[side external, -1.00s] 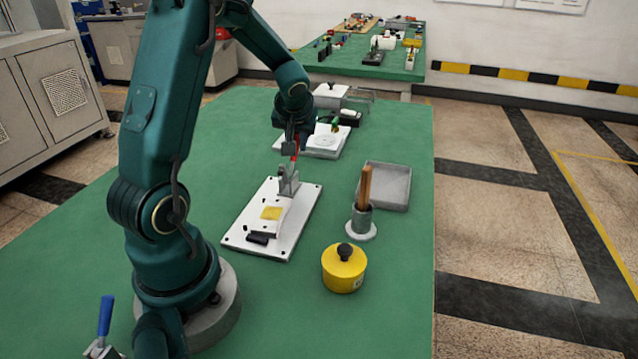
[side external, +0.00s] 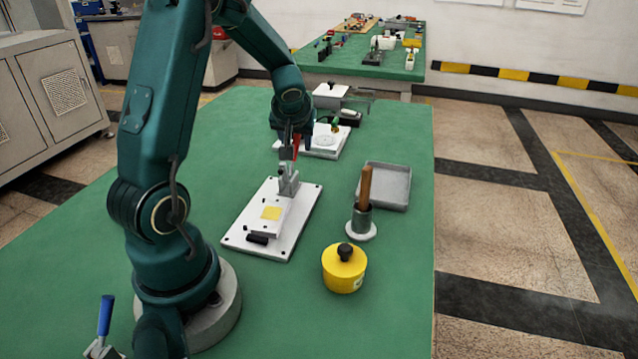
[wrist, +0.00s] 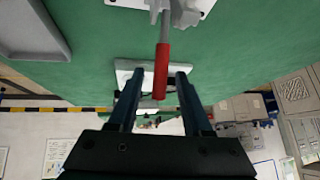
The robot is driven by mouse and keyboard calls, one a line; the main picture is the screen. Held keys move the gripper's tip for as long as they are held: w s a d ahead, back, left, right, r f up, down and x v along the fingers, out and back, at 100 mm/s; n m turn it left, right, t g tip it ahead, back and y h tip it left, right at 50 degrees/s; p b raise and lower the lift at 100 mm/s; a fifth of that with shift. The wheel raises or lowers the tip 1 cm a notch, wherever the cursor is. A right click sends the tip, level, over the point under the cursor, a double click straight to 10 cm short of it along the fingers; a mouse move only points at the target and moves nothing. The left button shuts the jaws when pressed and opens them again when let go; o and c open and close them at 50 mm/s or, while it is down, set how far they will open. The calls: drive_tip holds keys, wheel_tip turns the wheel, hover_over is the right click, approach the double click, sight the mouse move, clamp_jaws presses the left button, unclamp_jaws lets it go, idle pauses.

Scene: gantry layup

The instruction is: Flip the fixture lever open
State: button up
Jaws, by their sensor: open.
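The fixture is a white base plate (side external: 238,238) with a grey toggle clamp (side external: 288,184) near its far end. In the wrist view the clamp (wrist: 177,14) is at the top edge. Its lever has a red handle (wrist: 161,72), which lies between my two open fingers, nearer the right one in the picture; I cannot tell whether either touches it. In the side view the red handle (side external: 296,146) stands up above the clamp, partly hidden by my gripper (side external: 297,150). A white block with a yellow square (side external: 271,213) and a black piece (side external: 257,238) are on the plate.
A grey tray (side external: 388,185), a wooden-handled tool in a holder (side external: 361,222) and a yellow pot (side external: 344,270) stand to the right. Another white plate (side external: 325,146) lies behind the fixture. The green table (side external: 390,300) is clear at the front right.

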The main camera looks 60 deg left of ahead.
drive_tip(key=shift+v, duration=2.55)
drive_tip(key=c, duration=0.7)
drive_tip(key=shift+s+a+m+g+y, duration=0.15)
drive_tip(key=shift+s+a+m+g, duration=0.2)
drive_tip(key=shift+s+m, duration=0.15)
drive_tip(key=shift+s+a+m+g+y, duration=0.15)
drive_tip(key=shift+s+a+m+g, duration=0.1)
drive_tip(key=shift+s+m+g, duration=0.25)
clamp_jaws()
drive_tip(key=m, duration=0.1)
drive_tip(key=m+g+y, duration=0.1)
drive_tip(key=m+y, duration=0.4)
drive_tip(key=m, duration=0.8)
approach(295, 140)
drive_tip(key=w+d, duration=0.2)
drive_tip(key=x, duration=1)
drive_tip(key=shift+w+f, duration=0.1)
drive_tip(key=shift+f, duration=0.35)
